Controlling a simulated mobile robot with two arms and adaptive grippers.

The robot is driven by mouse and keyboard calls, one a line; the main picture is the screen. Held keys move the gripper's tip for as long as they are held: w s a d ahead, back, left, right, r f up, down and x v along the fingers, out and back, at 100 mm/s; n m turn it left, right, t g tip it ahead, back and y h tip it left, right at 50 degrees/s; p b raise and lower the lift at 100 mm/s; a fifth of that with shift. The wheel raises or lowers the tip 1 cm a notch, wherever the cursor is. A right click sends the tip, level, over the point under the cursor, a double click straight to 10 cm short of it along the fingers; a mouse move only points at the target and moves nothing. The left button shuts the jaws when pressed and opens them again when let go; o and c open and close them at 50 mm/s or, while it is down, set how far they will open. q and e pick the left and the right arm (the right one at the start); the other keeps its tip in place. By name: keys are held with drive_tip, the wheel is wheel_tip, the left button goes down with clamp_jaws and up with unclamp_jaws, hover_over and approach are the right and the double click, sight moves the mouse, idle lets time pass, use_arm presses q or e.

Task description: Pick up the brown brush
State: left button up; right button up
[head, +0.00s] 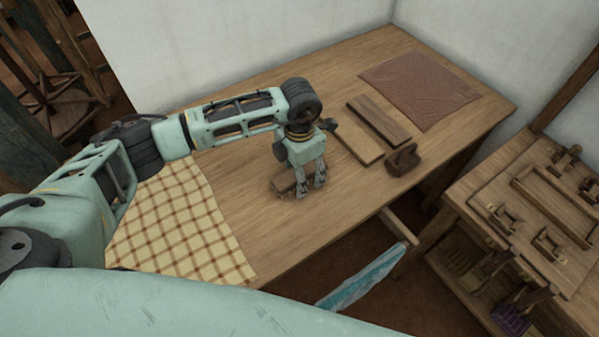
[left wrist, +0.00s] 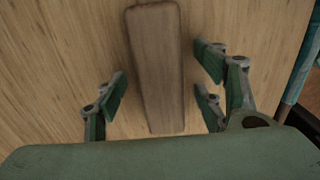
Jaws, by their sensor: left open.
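The brown brush (left wrist: 155,70) lies flat on the wooden table, its long tapered block showing in the left wrist view. In the head view a small part of the brush (head: 284,183) shows beside my left gripper (head: 311,190), which points down over it. In the left wrist view my left gripper (left wrist: 160,95) is open, with fingers on both sides of the brush and gaps between. The near end of the brush is close to the gripper's palm edge. My right gripper is not in view.
The wooden table (head: 260,235) carries a yellow checked cloth (head: 185,225) at left and a reddish-brown cloth (head: 420,88) at the back right. Wooden boards (head: 360,140) and a dark brown wooden piece (head: 403,160) lie right of my gripper. A wooden stand (head: 480,205) is at far right.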

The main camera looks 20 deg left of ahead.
use_arm(q)
drive_tip(key=shift+c, duration=0.8)
drive_tip(key=c, duration=1.1)
drive_tip(key=shift+c, duration=0.3)
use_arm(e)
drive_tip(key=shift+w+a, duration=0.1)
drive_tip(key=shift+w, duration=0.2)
use_arm(q)
drive_tip(key=shift+r, duration=0.15)
drive_tip(key=shift+r, duration=0.2)
drive_tip(key=r, duration=0.1)
drive_tip(key=r+b, duration=0.1)
drive_tip(key=r, duration=0.1)
drive_tip(key=shift+s+d+r, duration=0.15)
drive_tip(key=shift+d+r, duration=0.15)
drive_tip(key=s+d+r+b, duration=0.2)
drive_tip(key=s+d+r, duration=0.4)
drive_tip(key=s+d, duration=0.1)
drive_tip(key=shift+d+r+b, duration=0.3)
drive_tip(key=shift+d+r, duration=0.1)
drive_tip(key=shift+d, duration=0.4)
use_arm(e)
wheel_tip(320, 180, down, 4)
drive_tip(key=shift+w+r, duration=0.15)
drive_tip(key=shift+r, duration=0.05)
